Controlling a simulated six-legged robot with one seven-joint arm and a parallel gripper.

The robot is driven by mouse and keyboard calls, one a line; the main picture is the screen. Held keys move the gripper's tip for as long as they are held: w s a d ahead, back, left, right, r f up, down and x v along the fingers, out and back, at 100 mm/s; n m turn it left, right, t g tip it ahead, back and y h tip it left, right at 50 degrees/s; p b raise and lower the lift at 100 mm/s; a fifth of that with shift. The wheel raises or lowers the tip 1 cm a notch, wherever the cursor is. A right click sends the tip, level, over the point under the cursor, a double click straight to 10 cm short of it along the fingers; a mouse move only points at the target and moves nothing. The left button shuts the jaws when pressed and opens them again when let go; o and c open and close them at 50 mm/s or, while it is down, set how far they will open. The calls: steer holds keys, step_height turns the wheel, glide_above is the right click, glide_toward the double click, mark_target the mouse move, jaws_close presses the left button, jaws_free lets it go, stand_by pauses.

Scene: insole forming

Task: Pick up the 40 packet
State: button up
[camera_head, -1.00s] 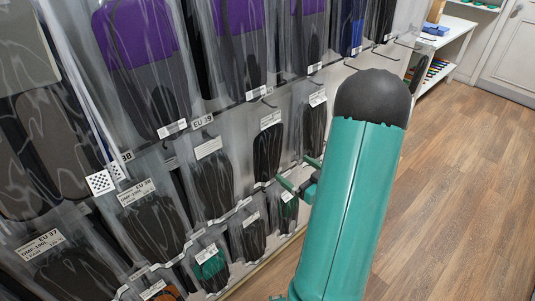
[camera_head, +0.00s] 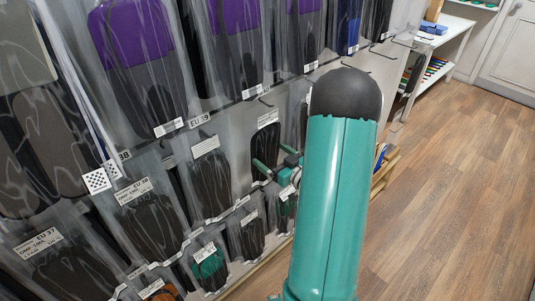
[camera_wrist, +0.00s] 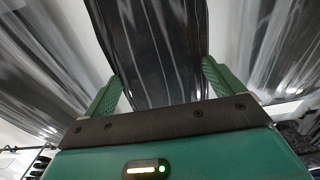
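A dark packet (camera_head: 266,137) with a white label hangs in the middle row of the rack in the head view, just beyond the EU 39 tag. Its label is too small to read, so I cannot confirm that it is the 40 packet. My gripper (camera_head: 269,156) is at the lower part of this packet, its green fingers pointing toward the rack. In the wrist view, my gripper (camera_wrist: 161,75) is open, with one finger on each side of a dark packet in clear film (camera_wrist: 152,50). A gap shows on the left; contact on the right is unclear.
Neighbouring packets hang close on both sides, including one to the left (camera_head: 210,182). Smaller packets hang below, one with a green insole (camera_head: 210,268). Purple-topped packets (camera_head: 235,40) hang above. Wooden floor (camera_head: 455,190) is clear at right.

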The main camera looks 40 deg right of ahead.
steer(key=c, duration=0.8)
steer(key=shift+r, duration=0.1)
